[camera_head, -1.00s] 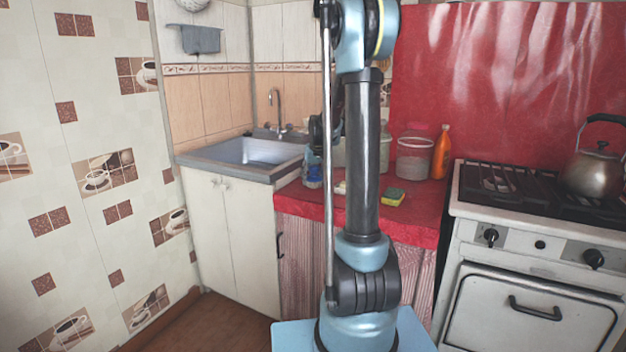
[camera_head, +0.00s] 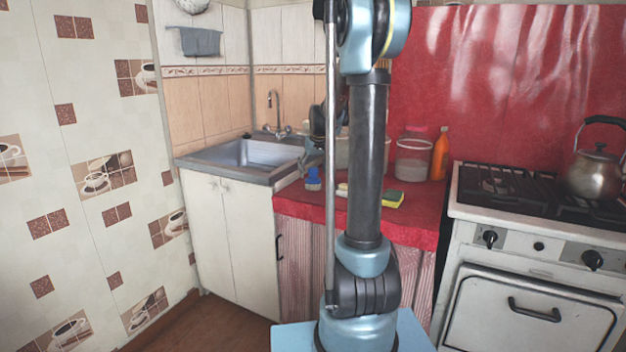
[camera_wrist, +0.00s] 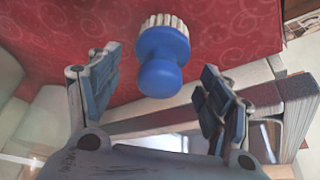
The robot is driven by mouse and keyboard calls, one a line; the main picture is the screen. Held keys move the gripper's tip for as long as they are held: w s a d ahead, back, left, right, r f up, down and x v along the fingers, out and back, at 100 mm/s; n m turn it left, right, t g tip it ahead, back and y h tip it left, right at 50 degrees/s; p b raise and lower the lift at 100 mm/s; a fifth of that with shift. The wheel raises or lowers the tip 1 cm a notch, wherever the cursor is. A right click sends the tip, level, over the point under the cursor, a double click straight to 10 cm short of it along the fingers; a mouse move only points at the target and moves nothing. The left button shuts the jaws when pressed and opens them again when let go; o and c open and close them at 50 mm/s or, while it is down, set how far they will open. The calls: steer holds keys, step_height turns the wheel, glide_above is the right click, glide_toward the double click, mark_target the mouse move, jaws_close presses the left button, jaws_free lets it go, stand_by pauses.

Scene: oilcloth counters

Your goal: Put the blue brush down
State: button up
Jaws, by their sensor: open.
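The blue brush (camera_head: 313,180) stands on the red oilcloth counter (camera_head: 300,204), near its left end beside the sink. In the wrist view the brush (camera_wrist: 161,66) shows a round blue knob and pale bristles against the red cloth. My gripper (camera_wrist: 158,88) is open, with one finger to each side of the brush and clear space between. In the head view my gripper (camera_head: 312,150) is small and dark, partly hidden by my arm, above and close to the brush.
A metal sink (camera_head: 245,153) lies left of the counter. A yellow-green sponge (camera_head: 393,199), a lidded jar (camera_head: 412,158) and an orange bottle (camera_head: 440,154) stand on the counter. A stove (camera_head: 530,235) with a kettle (camera_head: 597,172) is at right.

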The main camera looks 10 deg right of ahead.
mark_target(315, 182)
steer(key=v, duration=0.7)
steer(key=s+f+g, duration=0.1)
steer(key=s+f, duration=0.2)
steer(key=s, duration=1.8)
steer(key=s+f, duration=0.6)
steer(key=s, duration=0.4)
steer(key=s+f+m+g, duration=0.1)
steer(key=s+f, duration=0.6)
steer(key=s, duration=0.3)
steer(key=shift+h, duration=0.3)
steer(key=shift+s+a, duration=0.1)
steer(key=shift+w+f, duration=0.2)
steer(key=shift+w, duration=0.3)
